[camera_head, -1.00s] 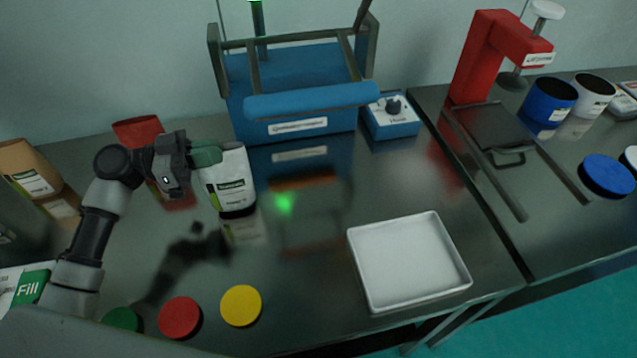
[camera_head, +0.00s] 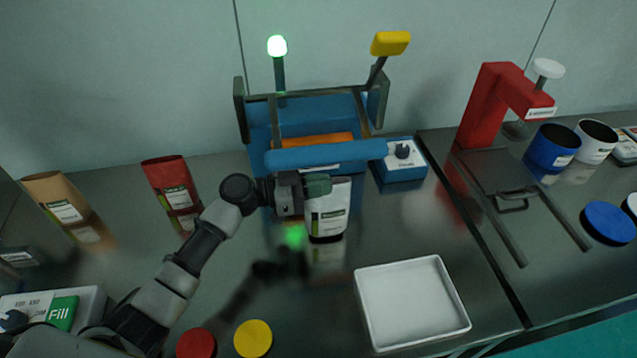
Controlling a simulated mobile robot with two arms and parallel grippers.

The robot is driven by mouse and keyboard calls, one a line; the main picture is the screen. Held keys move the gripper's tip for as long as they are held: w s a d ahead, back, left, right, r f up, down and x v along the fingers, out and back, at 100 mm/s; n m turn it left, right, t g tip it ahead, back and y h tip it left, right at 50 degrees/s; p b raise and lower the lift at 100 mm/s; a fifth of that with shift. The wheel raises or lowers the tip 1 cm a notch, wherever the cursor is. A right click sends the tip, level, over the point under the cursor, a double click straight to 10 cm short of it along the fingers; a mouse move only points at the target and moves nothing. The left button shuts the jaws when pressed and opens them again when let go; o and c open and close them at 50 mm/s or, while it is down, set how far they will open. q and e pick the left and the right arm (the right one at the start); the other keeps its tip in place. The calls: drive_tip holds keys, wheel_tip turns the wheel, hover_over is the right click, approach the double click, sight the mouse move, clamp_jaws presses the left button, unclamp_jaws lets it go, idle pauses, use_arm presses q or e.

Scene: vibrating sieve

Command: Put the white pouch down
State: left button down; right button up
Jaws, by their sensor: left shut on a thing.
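The white pouch (camera_head: 329,213) has a green-and-white label and a dark lower edge. My left gripper (camera_head: 312,187) is shut on the pouch near its top and holds it upright in front of the blue sieve machine (camera_head: 310,120). The pouch's reflection shows on the shiny table just under it; I cannot tell whether it touches the table. The gripper hides part of the pouch's upper left side. My right gripper is not in view.
A red pouch (camera_head: 171,183) and a brown pouch (camera_head: 56,197) stand at the left. A white tray (camera_head: 362,308) lies front right of the held pouch. A yellow lid (camera_head: 253,338) and a red lid (camera_head: 196,343) lie at the front. A blue control box (camera_head: 403,172) stands beside the machine.

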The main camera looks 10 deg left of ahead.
use_arm(q)
drive_tip(key=shift+a+f, duration=0.1)
drive_tip(key=shift+f, duration=0.45)
drive_tip(key=shift+a+f, duration=0.15)
drive_tip(key=shift+f, duration=0.1)
drive_tip(key=shift+f, duration=0.1)
drive_tip(key=c, duration=1.3)
unclamp_jaws()
